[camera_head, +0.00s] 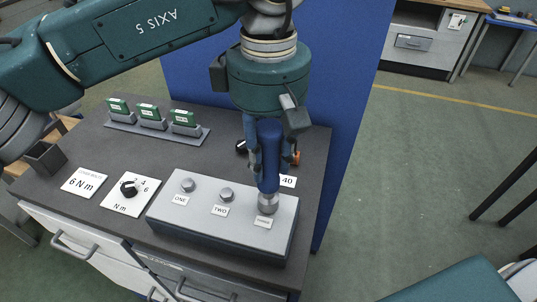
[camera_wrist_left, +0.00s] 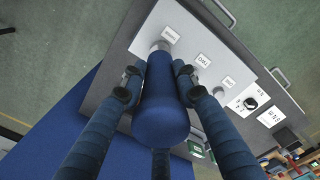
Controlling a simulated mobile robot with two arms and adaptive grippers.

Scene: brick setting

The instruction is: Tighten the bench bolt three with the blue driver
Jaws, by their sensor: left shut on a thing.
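My left gripper (camera_head: 270,165) is shut around the blue driver (camera_head: 268,178), which points down, roughly upright. The driver's metal tip end (camera_head: 267,203) is at the third bolt position on the bolt block (camera_head: 222,243), behind the label THREE. That bolt is hidden under the driver, so I cannot tell whether it is seated. Bolts ONE (camera_head: 188,185) and TWO (camera_head: 226,194) stand uncovered to the left. In the left wrist view the fingers flank the driver (camera_wrist_left: 165,112), and its far end covers the third bolt's place. My right gripper is not in view.
A torque dial (camera_head: 128,188) marked N m and a card (camera_head: 84,182) reading 6 N m lie left of the block. A rack of green-labelled pieces (camera_head: 152,118) stands behind. An orange item (camera_head: 296,157) is partly hidden behind the gripper. A blue panel (camera_head: 345,80) rises behind the bench.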

